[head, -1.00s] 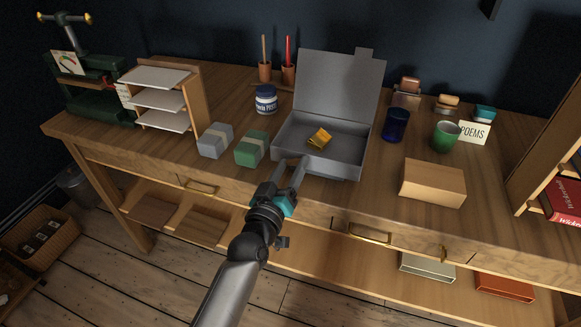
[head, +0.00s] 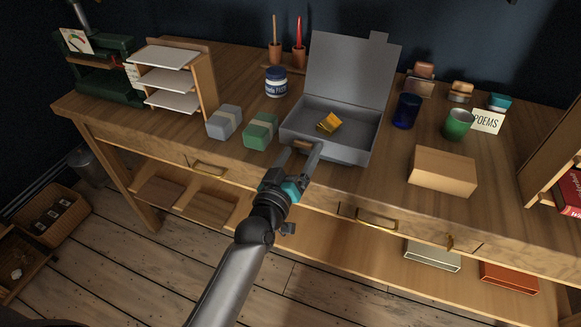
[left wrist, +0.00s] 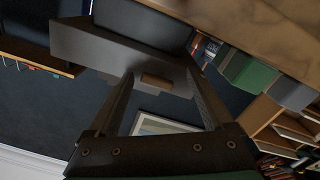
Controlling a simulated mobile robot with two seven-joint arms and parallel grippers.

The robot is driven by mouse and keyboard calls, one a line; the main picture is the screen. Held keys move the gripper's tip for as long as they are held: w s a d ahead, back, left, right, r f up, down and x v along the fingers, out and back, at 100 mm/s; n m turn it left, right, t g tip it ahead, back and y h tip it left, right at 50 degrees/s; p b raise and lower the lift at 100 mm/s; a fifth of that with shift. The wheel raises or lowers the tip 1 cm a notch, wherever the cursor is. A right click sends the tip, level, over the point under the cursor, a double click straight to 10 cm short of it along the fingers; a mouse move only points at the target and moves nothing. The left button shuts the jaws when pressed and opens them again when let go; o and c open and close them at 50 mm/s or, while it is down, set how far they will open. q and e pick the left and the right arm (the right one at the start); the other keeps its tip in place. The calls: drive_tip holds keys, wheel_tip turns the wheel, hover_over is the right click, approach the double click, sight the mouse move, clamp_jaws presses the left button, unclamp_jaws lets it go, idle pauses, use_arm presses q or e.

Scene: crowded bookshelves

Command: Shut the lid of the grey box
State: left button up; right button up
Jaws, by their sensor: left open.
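The grey box (head: 337,150) stands on the workbench with its lid (head: 347,72) raised at the back and leaning slightly back. A small yellow item (head: 329,123) lies inside it. My left gripper (head: 304,150) is open at the box's front wall. In the left wrist view the two open fingers (left wrist: 162,92) point at the box front (left wrist: 120,50), with a small brown tab (left wrist: 157,81) between them. I cannot tell whether the fingers touch the box. My right gripper is not in view.
A paint jar (head: 276,82) and pots are behind left.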

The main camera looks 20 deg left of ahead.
use_arm(q)
drive_tip(key=s+p, duration=0.1)
drive_tip(key=s, duration=1.4)
drive_tip(key=shift+a+p, duration=0.35)
drive_tip(key=shift+a, duration=0.05)
